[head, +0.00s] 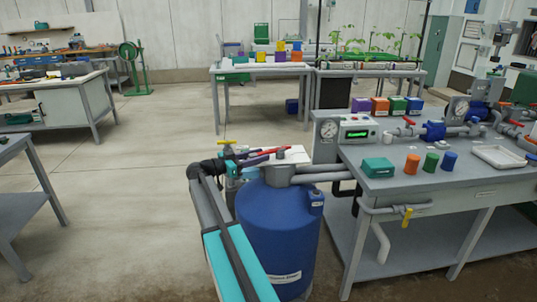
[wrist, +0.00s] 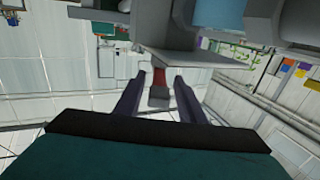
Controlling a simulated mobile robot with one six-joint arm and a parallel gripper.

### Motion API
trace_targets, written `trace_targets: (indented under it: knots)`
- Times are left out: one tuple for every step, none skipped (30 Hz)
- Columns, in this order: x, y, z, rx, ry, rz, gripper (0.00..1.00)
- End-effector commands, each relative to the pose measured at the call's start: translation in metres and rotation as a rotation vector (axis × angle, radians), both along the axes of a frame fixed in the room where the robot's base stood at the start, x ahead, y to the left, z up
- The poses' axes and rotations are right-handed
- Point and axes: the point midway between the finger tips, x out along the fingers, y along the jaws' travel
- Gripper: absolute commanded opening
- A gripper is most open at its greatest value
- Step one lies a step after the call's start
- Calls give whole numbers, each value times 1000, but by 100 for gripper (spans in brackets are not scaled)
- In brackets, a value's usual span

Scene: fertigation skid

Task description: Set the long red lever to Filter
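The long red lever (head: 275,150) shows on top of the blue tank (head: 278,235), beside a white plate (head: 294,155). In the wrist view a red part, which looks like the lever (wrist: 159,77), lies between my fingers, with a grey block (wrist: 158,98) at its near end. My gripper (wrist: 158,82) has its two dark fingers apart, one on each side of the red part, with gaps visible. In the head view my gripper (head: 256,159) is at the lever's left, partly overlapping it. I cannot read any position labels, so the lever's setting is unclear.
A grey bench (head: 440,185) stands right of the tank, with a gauge (head: 328,130), a green-lit display (head: 357,134), and a teal box (head: 377,167). A yellow-handled valve (head: 227,142) is close left of my gripper. Grey pipes (head: 325,177) run from tank to bench. The floor at left is open.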

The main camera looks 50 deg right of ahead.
Motion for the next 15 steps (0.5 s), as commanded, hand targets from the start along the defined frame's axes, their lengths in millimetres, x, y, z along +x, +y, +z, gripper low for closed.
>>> trace_targets:
  knots:
    - [-3, -9, 0, 0, 0, -2, 36]
    - [-4, -13, 0, 0, 0, -2, 36]
    - [-6, -17, 0, 0, 0, -2, 36]
    - [-7, -21, 0, 0, 0, -2, 36]
    - [-8, -24, 0, 0, 0, -2, 36]
    - [-9, -29, 0, 0, 0, -2, 36]
    - [-10, -32, 0, 0, 0, -2, 36]
    - [-11, -34, 0, 0, 0, -2, 36]
    - [-12, -37, 0, 0, 0, -2, 36]
    - [-12, -38, 0, 0, 0, -2, 36]
    - [-13, -40, 0, 0, 0, -2, 36]
    - [-13, -41, 0, 0, 0, -1, 36]
    - [-13, -42, 0, 0, 0, -1, 36]
    - [-14, -43, 0, 0, 0, -1, 36]
    - [-14, -44, 0, 0, 0, -1, 36]
